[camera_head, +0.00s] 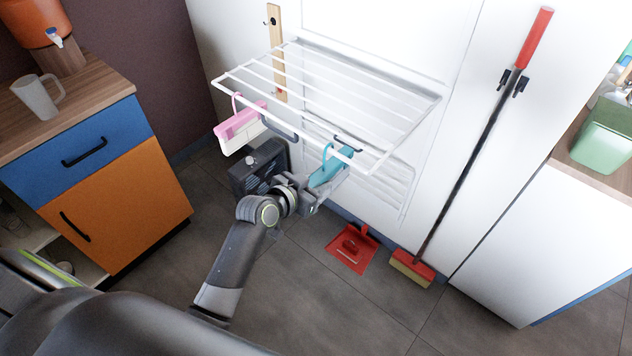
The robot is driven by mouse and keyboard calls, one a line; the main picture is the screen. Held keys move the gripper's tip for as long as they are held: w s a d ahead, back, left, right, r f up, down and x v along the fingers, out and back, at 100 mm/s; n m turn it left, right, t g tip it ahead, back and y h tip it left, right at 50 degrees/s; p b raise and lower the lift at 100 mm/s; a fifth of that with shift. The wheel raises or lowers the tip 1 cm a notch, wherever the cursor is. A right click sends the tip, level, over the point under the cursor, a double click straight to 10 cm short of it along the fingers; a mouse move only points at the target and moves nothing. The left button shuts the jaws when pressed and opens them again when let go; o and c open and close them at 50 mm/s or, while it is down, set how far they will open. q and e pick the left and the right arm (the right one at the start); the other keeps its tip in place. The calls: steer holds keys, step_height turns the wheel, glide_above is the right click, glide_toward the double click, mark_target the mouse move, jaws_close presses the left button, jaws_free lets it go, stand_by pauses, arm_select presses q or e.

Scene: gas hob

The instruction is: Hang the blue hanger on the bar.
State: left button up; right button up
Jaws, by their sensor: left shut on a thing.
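A blue hanger (327,168), teal in colour, is in my left gripper (316,188), just below the front edge of the white rack. My left gripper is shut on it. The hanger's hook points up, close to the front bar (330,147) of the rack; I cannot tell whether it is over the bar or beside it. The lower part of the hanger is partly hidden by the gripper. My right gripper does not show.
The wall rack (415,98) has several white bars. A pink and white thing (240,128) hangs at its left end. A dark box (258,165) stands below. A red dustpan (351,249) and a broom (412,266) are at the right. A cabinet (120,190) stands left.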

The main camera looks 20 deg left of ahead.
arm_select(q)
steer(key=o, duration=1.1)
steer(key=v, duration=1.7)
steer(key=shift+s+r+b, duration=0.15)
steer(key=shift+s+b, duration=0.05)
steer(key=shift+b, duration=0.1)
steer(key=shift+a, duration=0.1)
